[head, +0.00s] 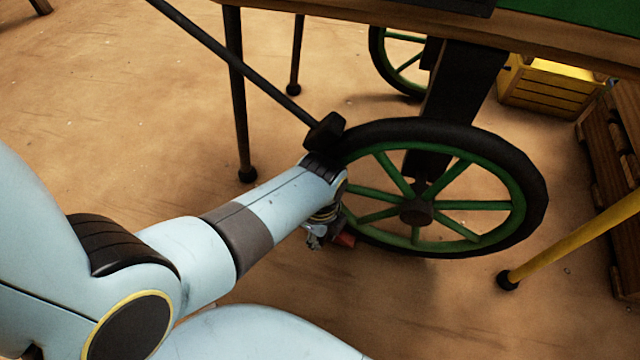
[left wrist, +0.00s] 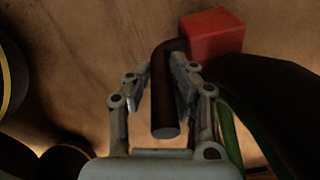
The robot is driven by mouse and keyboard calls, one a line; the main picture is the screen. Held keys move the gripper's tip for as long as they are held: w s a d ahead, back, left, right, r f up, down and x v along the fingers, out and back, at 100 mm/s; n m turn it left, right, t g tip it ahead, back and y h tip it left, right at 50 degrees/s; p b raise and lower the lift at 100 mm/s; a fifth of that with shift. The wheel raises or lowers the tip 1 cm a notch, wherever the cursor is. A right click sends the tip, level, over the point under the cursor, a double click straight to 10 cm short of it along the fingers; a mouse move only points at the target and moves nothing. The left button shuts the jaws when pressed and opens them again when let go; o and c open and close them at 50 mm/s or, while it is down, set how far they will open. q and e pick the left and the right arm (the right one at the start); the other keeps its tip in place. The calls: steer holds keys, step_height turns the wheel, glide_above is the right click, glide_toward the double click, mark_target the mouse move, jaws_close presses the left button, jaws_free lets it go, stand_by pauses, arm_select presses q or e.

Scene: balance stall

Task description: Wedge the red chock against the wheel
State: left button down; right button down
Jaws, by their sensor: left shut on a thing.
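The wheel (head: 415,211) has a black tyre and green spokes and stands under the stall on the near side. The red chock (head: 346,240) is mostly hidden in the head view, low at the tyre's left side. In the left wrist view the red chock (left wrist: 212,35) is a block beside the black tyre (left wrist: 265,95); I cannot tell if they touch. A dark bent handle (left wrist: 163,100) runs from the chock. My left gripper (head: 317,240) is shut on this handle; its fingers (left wrist: 163,75) flank it. My right gripper is not in view.
The stall's wooden edge (head: 450,22) runs above the wheel. Dark legs (head: 237,100) and a slanting dark bar (head: 225,55) are near my left arm. A yellow pole (head: 570,243), a yellow crate (head: 550,88) and a wooden pallet (head: 612,150) are at right. The near floor is clear.

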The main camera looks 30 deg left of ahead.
arm_select(q)
steer(key=shift+w+d+f, duration=0.25)
steer(key=shift+w+d, duration=0.1)
steer(key=shift+d, duration=0.15)
steer(key=c, duration=1.4)
jaws_free()
steer(key=shift+d+f, duration=0.1)
steer(key=shift+d, duration=0.05)
steer(key=o, duration=0.3)
steer(key=shift+s+a, duration=0.1)
steer(key=shift+a, duration=0.15)
